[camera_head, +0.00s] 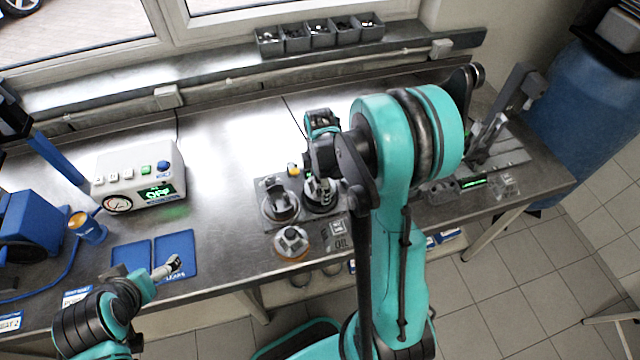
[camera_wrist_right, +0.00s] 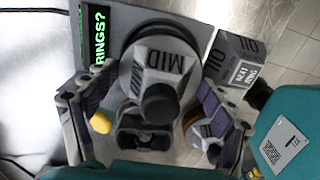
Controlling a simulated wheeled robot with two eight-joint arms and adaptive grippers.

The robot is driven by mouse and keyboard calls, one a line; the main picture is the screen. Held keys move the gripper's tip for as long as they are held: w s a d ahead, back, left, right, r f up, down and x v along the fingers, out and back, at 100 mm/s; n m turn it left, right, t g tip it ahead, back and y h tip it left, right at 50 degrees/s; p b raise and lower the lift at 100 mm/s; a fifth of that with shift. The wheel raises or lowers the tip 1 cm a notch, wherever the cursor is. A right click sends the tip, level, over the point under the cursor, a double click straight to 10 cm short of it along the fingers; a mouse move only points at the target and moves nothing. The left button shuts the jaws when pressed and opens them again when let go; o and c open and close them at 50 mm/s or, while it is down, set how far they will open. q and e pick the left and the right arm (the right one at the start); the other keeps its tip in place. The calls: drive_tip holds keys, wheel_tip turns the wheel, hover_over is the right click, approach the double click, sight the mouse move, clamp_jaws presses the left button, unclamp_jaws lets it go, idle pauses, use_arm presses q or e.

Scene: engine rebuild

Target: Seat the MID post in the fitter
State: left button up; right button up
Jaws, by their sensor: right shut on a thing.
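The MID post (camera_wrist_right: 161,62), a grey block lettered MID with a black round knob, shows in the right wrist view. It stands over a pale round disc. My right gripper (camera_wrist_right: 150,118) has one finger on each side of the knob; its jaws are shut on the post, though the contact is hard to see. In the head view my right gripper (camera_head: 320,188) is over the grey fitter plate (camera_head: 268,184), partly hidden by my arm. Whether the post is fully down cannot be told. My left gripper (camera_head: 172,267) is over the blue mats at the left; its fingers are too small to read.
A round grey piece (camera_head: 280,207) and an orange-rimmed piece (camera_head: 292,244) stand close to my right gripper. An OIL block (camera_wrist_right: 236,46) is beside the post. A white control box (camera_head: 138,175) reads OFF.

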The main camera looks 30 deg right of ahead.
drive_tip(key=shift+f+b, duration=0.2)
drive_tip(key=shift+b, duration=0.25)
idle(1.1)
drive_tip(key=shift+f+b, duration=0.6)
idle(0.7)
idle(0.3)
drive_tip(key=o, duration=1.4)
drive_tip(key=shift+c, duration=0.2)
drive_tip(key=shift+r, duration=0.15)
drive_tip(key=shift+r+p, duration=2.15)
drive_tip(key=shift+r, duration=0.85)
